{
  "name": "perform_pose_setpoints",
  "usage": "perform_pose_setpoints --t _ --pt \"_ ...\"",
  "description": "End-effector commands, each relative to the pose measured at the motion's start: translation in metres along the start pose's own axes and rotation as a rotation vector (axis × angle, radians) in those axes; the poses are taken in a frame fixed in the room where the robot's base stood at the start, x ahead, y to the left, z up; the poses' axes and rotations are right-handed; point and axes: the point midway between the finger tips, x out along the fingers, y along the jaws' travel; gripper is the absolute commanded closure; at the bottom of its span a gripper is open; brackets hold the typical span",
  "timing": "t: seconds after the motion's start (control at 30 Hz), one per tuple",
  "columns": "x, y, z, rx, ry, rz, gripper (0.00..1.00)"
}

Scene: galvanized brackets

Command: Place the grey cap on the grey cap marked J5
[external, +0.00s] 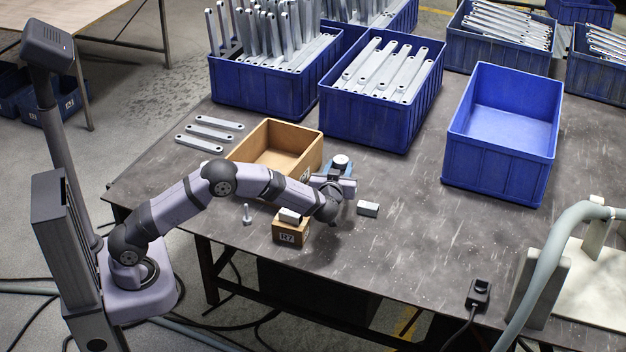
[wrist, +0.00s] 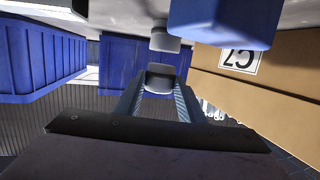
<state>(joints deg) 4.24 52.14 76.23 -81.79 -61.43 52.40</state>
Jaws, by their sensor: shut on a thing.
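My gripper (wrist: 160,98) is shut on a grey cap (wrist: 160,78), which sits between its two fingers in the wrist view. A second grey cap (wrist: 165,40) stands just beyond it, against the table surface that fills the top of that upside-down picture. A gap seems to show between the two, but I cannot tell how large. In the external view my gripper (external: 336,178) is low over the table, right of the wooden box, with a pale round cap (external: 341,161) at its end. The second cap cannot be made out there, and no J5 mark is clearly readable on either cap.
A wooden box (external: 247,149) stands close by; its label (wrist: 239,57) is hard to read. A blue block (wrist: 220,22) is near the fingers. A small wooden block (external: 290,232) and a grey block (external: 368,208) flank my wrist. Blue crates (external: 375,125) stand behind.

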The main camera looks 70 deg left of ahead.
Motion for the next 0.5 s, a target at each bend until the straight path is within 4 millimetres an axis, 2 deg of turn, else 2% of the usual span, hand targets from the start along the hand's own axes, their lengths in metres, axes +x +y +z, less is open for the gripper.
perform_pose_setpoints --t 0.03,0.13,0.5 --pt "0.0016 0.0 0.0078 0.001 0.0 -0.001 0.89" --pt "0.003 0.0 0.0146 -0.001 0.0 0.0 0.89" --pt "0.0035 0.0001 0.0171 -0.001 0.001 0.0 0.89"
